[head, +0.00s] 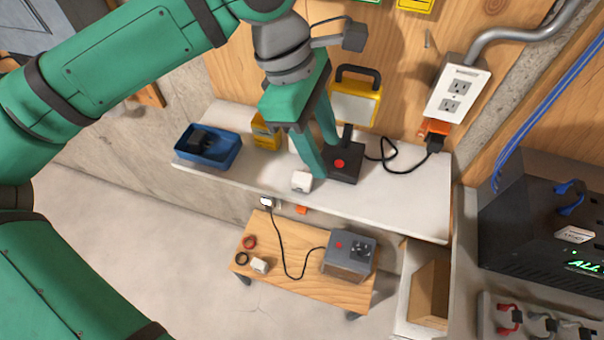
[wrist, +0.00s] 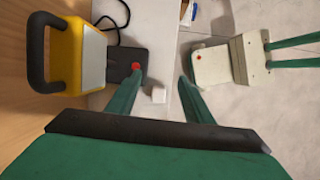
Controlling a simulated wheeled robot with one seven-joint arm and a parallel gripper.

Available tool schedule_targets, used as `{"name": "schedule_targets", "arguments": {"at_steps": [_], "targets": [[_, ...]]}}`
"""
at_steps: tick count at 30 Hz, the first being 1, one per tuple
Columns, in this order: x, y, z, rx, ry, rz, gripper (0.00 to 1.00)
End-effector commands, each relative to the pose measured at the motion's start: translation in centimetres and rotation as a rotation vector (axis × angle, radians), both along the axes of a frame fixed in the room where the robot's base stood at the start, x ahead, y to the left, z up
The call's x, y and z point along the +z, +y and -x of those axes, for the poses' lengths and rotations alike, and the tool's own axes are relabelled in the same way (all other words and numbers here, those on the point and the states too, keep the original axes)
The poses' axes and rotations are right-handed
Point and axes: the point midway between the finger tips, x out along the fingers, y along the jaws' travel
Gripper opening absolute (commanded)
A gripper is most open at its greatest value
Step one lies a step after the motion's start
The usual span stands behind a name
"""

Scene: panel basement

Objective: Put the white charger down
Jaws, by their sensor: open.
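A small white charger (head: 301,183) sits on the white shelf (head: 395,198), close to its front edge. In the wrist view the white charger (wrist: 158,95) appears between my two fingers, with a gap on either side. My gripper (head: 325,160) is open just above the shelf, pointing down. In the head view its fingertips are beside and behind the charger, and one finger partly covers the black box. The fingers also show in the wrist view (wrist: 160,85), apart and holding nothing.
A black box with a red button (head: 344,172) stands right beside the fingers. A yellow work lamp (head: 355,105) is behind. A blue tray (head: 225,153) and a yellow item (head: 264,136) are left. A wooden bench (head: 300,286) below holds another white block (head: 259,265). The shelf's right part is clear.

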Motion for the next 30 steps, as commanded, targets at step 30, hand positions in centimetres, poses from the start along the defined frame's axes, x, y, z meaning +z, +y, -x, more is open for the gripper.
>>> {"name": "schedule_targets", "arguments": {"at_steps": [30], "targets": [[-7.5, 3.8, -0.4, 0.037, -0.033, -0.207, 0.47]]}}
